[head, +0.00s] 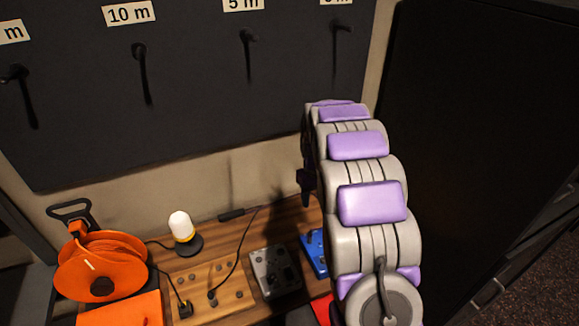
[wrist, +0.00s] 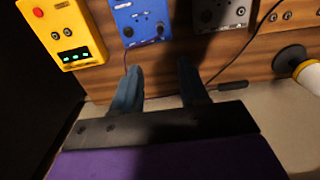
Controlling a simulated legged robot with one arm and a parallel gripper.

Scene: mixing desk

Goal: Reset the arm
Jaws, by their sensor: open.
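My arm rises on the right of the head view, grey with purple pads, and its links hide most of my gripper there. In the wrist view my gripper (wrist: 160,82) has its two dark fingers spread apart with nothing between them. The fingers point toward the edge of the wooden desk (wrist: 150,62), near the blue box (wrist: 140,20). I cannot tell whether they touch anything.
The desk also holds a yellow box (wrist: 62,30) with green lights, a grey box (head: 275,271), a white lamp (head: 181,226) and an orange cable reel (head: 100,265). A dark hook board (head: 190,90) stands behind. A large black panel (head: 470,130) is at right.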

